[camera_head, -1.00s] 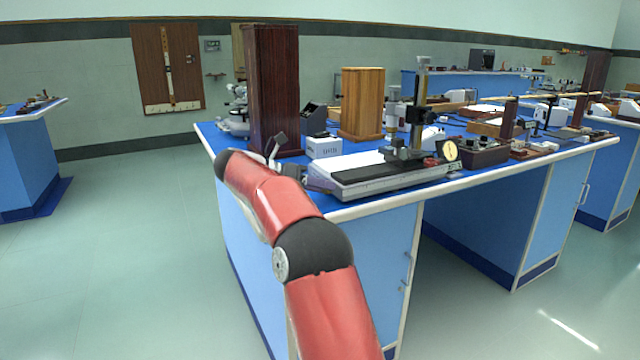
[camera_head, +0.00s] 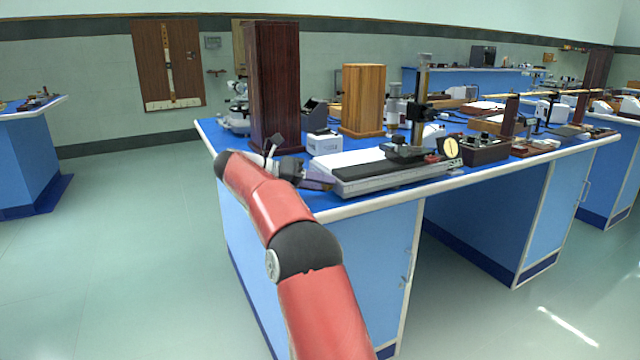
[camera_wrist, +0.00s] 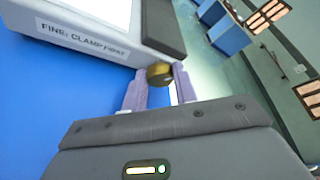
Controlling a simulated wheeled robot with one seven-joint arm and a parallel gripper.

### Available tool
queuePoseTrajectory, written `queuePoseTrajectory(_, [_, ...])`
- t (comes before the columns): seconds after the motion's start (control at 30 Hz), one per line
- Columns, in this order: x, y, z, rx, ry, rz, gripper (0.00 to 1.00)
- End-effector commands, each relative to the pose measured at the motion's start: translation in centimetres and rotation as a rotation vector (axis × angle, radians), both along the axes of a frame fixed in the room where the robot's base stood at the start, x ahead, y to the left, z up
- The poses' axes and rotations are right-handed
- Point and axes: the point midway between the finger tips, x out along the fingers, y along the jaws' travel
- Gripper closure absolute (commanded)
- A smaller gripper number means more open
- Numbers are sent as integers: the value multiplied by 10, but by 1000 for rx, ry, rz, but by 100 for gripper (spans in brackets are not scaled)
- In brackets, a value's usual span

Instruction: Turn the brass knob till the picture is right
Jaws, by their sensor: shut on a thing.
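The brass knob (camera_wrist: 159,73) shows in the wrist view as a small round dark-gold end, beside the white instrument body labelled "FINE: CLAMP FIRST" (camera_wrist: 80,40). My gripper (camera_wrist: 158,88) has its two pale fingers on either side of the knob, shut on it. In the head view my gripper (camera_head: 318,181) is at the left end of the long instrument base (camera_head: 400,174), and the knob is hidden there. A round pale-yellow disc (camera_head: 451,148) at the instrument's right shows a dark, roughly upright line.
A tall dark wooden case (camera_head: 274,85) and a small white box (camera_head: 324,144) stand behind my gripper. A lighter wooden case (camera_head: 363,98) and a dark box (camera_head: 484,150) stand farther right. The bench's white front edge (camera_head: 375,207) runs below. The floor at left is clear.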

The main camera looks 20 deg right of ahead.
Motion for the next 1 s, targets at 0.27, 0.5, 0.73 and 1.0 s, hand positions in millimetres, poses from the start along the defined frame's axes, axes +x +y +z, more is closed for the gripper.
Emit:
queuePoseTrajectory(0.27, [0,0,-1,1,1,1,50])
queuePoseTrajectory(0.5, [1,1,0,1,0,1,50])
queuePoseTrajectory(0.73, [8,30,7,2,-2,5,50])
queuePoseTrajectory(1.0, [18,65,17,0,0,1,50])
